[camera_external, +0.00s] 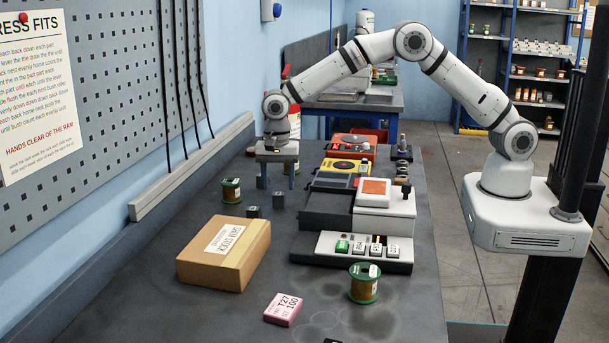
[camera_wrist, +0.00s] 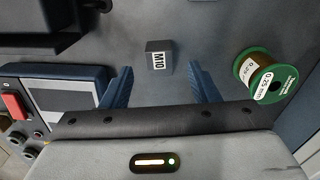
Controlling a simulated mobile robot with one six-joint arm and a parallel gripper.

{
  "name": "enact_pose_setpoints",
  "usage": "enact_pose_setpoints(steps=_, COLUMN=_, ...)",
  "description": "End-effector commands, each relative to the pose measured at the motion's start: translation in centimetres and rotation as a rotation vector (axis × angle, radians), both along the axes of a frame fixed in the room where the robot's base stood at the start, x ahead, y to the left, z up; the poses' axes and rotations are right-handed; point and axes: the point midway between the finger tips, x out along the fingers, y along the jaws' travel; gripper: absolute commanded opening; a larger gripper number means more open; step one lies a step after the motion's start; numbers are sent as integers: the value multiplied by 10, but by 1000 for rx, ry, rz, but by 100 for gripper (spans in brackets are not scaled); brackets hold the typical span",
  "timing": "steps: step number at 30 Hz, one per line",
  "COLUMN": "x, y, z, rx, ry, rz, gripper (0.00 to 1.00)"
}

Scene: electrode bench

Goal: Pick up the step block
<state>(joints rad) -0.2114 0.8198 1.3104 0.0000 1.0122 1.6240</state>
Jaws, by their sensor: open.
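A small dark grey block with a white M10 label (camera_wrist: 158,56) stands on the bench in the wrist view, between and just beyond my fingertips. I take it for the step block, but no step shape can be made out.
A green-ended wire spool (camera_external: 231,190) stands beside the blocks; it also shows in the wrist view (camera_wrist: 265,76). A cardboard box (camera_external: 224,253) lies nearer the camera. A machine with a grey base (camera_external: 325,212) stands to the right. Bare bench lies around the blocks.

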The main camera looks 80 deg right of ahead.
Motion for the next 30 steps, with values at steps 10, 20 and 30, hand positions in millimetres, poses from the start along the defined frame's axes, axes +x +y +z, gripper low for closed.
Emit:
enact_pose_setpoints(steps=10, x=0, y=-2, z=-40, rx=0, ry=0, rz=1, gripper=55)
enact_pose_setpoints(steps=20, x=0, y=-2, z=-41, rx=0, ry=-1, rz=1, gripper=46)
enact_pose_setpoints(steps=30, x=0, y=-3, z=-41, rx=0, ry=-1, rz=1, gripper=18)
